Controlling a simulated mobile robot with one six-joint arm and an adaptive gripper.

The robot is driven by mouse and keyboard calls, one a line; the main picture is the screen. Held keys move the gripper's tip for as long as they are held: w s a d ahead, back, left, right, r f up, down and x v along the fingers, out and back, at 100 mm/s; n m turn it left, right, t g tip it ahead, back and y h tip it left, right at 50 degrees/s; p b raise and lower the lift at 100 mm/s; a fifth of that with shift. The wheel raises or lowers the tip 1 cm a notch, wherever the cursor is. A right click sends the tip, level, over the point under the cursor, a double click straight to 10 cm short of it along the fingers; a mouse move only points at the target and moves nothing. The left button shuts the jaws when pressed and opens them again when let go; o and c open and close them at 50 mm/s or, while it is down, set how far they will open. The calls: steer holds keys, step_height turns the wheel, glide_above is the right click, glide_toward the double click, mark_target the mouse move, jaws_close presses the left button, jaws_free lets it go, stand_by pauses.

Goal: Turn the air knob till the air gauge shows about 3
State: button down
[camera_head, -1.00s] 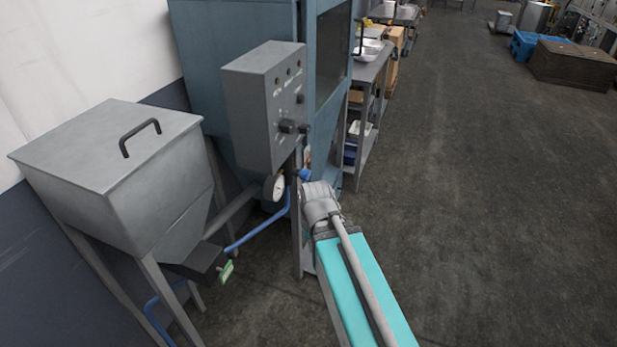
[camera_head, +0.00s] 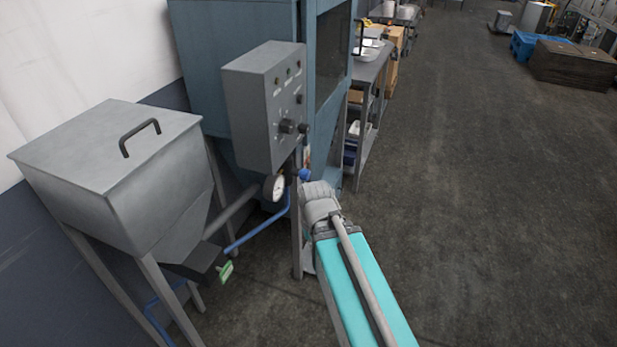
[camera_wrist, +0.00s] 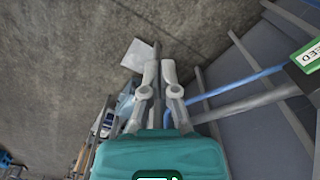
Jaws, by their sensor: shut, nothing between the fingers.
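The round white-faced air gauge (camera_head: 275,187) sits below the grey control box in the head view; its reading is too small to make out. A blue knob (camera_head: 305,174) shows just right of the gauge, and I take it for the air knob. The end of my arm is close beside this knob, at its lower right. My gripper (camera_wrist: 159,68) is shut and empty in the wrist view, with a grey post beyond the fingers. The head view hides the fingers behind my wrist. I see neither gauge nor blue knob clearly in the wrist view.
The grey control box (camera_head: 264,108) with black knobs stands out from the blue cabinet (camera_head: 215,55). A lidded grey hopper (camera_head: 115,165) stands left. A blue hose (camera_head: 258,231) runs below the gauge. The floor right of my arm is clear.

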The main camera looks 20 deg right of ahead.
steer(key=c, duration=1.1)
jaws_free()
steer(key=o, duration=0.4)
steer(key=shift+w+f+y+b, duration=0.3)
steer(key=shift+w+f+b, duration=0.2)
steer(key=o, duration=0.6)
steer(key=w+f+y+b, duration=0.3)
steer(key=w+b, duration=0.1)
steer(key=w, duration=0.1)
steer(key=shift+w+a+f+n+t, duration=0.15)
steer(key=shift+a+f+n+t, duration=0.1)
steer(key=shift+n+t, duration=0.15)
steer(key=w+d+f+t+y+b, duration=0.1)
steer(key=w+d+t+y+b, duration=0.2)
steer(key=w+y+b, duration=0.5)
steer(key=w+d+r+n+t+y+b, duration=0.1)
steer(key=w+d+r+t+y+b, duration=0.2)
steer(key=w+d+t+b, duration=0.3)
steer(key=w+d+r+b, duration=0.1)
steer(key=w+d, duration=0.3)
steer(key=d, duration=0.3)
steer(key=shift+d+t, duration=0.25)
steer(key=shift+t, duration=0.15)
steer(key=shift+w+a, duration=0.15)
steer(key=shift+w, duration=0.05)
